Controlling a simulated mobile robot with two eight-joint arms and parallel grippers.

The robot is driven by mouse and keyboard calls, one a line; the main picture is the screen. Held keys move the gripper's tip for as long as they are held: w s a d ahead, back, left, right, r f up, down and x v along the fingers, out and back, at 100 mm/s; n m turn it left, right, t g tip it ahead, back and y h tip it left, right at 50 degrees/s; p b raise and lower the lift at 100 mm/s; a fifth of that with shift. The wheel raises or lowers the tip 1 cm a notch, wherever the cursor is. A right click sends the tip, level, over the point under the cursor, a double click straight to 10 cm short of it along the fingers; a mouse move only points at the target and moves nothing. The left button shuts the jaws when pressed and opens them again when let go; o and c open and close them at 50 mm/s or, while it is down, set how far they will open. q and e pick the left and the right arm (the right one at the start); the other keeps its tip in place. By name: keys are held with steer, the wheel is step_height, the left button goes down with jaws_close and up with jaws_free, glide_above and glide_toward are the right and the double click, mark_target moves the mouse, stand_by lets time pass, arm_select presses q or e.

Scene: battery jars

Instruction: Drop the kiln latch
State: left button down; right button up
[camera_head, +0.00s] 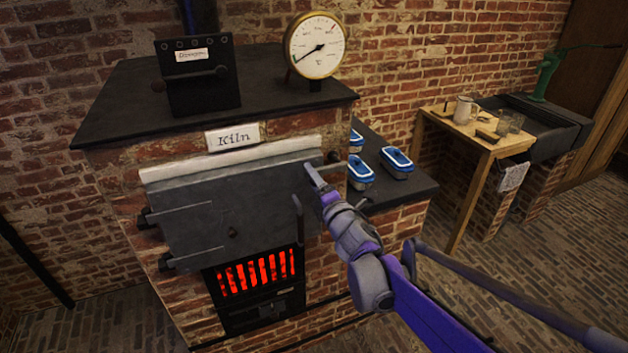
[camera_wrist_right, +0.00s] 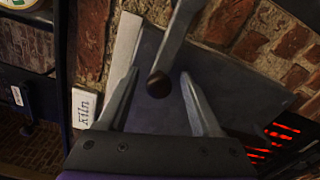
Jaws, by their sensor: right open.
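The kiln (camera_head: 330,130) is a brick block with a dark metal door (camera_head: 240,205), which looks closed, with hinges at its left. The latch is a grey lever with a dark round knob; its knob end (camera_head: 333,158) shows at the door's upper right edge, partly hidden by my gripper. My right gripper (camera_head: 313,174) is open at this latch. In the right wrist view, the latch lever (camera_wrist_right: 178,35) comes in from the top and its knob (camera_wrist_right: 158,85) lies between the two open fingers (camera_wrist_right: 159,76); I cannot tell whether they touch. My left gripper is out of view.
A curved door handle (camera_head: 298,218) stands out below the gripper, above a glowing grate (camera_head: 258,272). Blue-rimmed containers (camera_head: 397,160) sit on a dark ledge to the right. A gauge (camera_head: 315,46) and a black box (camera_head: 198,80) stand on top of the kiln.

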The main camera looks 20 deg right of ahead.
steer(key=s, duration=1)
steer(key=shift+s+d+b, duration=0.2)
steer(key=shift+s+b, duration=0.15)
steer(key=shift+b, duration=0.1)
steer(key=s+d+f+m+g+h, duration=0.2)
steer(key=s+f+m+g+h, duration=0.3)
steer(key=s+f+m, duration=0.7)
steer(key=s+a+f+m+g+y, duration=0.2)
steer(key=s+a+f+m+g, duration=0.1)
steer(key=s, duration=0.3)
steer(key=s+a+f+m+g+y+p, duration=0.1)
steer(key=s+a+f+m+g+y, duration=0.1)
steer(key=s+a+f+m+g, duration=0.2)
steer(key=s+a+m, duration=0.1)
steer(key=s+m, duration=0.1)
steer(key=shift+a+f+m+g, duration=0.15)
steer(key=shift+f+m+g, duration=0.1)
steer(key=shift+m+g, duration=0.05)
